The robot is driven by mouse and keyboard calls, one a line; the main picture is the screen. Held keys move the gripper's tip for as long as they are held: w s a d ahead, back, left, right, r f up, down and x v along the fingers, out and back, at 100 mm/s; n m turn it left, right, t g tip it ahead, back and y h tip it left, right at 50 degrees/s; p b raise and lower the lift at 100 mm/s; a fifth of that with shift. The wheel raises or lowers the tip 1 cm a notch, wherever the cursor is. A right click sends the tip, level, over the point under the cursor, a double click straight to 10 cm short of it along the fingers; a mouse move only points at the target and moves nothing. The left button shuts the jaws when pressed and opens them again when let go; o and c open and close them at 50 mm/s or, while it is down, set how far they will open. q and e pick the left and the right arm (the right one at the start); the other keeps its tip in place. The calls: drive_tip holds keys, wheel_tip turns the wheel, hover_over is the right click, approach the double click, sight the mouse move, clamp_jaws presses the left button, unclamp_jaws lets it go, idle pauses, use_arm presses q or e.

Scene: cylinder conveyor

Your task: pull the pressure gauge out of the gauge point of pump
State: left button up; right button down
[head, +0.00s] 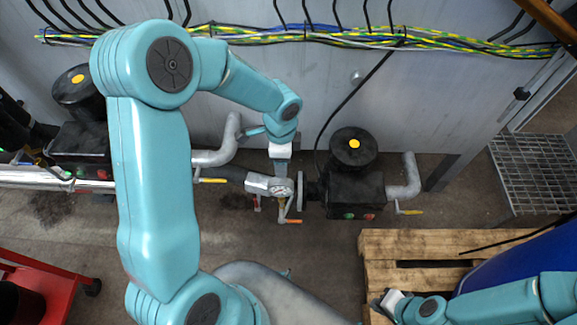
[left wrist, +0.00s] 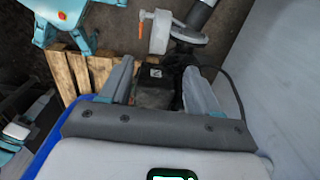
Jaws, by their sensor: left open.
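The pump (head: 352,195) has a black body with green and red buttons and a round black top with a yellow cap. A pale fitting (head: 264,184) with a small dial-like face, possibly the pressure gauge (head: 281,200), is left of it; I cannot be sure of the gauge. My left arm reaches down over this spot, its fingers unclear in the head view. In the left wrist view my left gripper (left wrist: 157,66) is open, with dark pump parts visible between its fingers and nothing clearly held. My right gripper (head: 387,302) is at the pallet's edge; its opening is unclear.
A pallet (head: 420,243) with a blue barrel (head: 520,262) stands at lower right. A wall with cables (head: 330,38) runs behind. Another pump (head: 80,140) is at left, a red cart (head: 50,290) at lower left. Orange-handled (head: 293,221) and yellow-handled (head: 410,212) valves are near the pump.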

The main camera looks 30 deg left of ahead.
sight(280, 181)
use_arm(q)
drive_tip(key=f, duration=0.5)
drive_tip(key=f+b, duration=0.1)
drive_tip(key=f, duration=0.9)
drive_tip(key=shift+s+a+f+b, duration=0.25)
drive_tip(key=shift+f+b, duration=0.05)
drive_tip(key=shift+b, duration=0.05)
clamp_jaws()
drive_tip(key=shift+r, duration=0.2)
drive_tip(key=shift+r+p, duration=0.4)
drive_tip(key=shift+r, duration=0.15)
drive_tip(key=shift+r, duration=0.1)
drive_tip(key=shift+r+p, duration=0.3)
drive_tip(key=shift+r, duration=0.2)
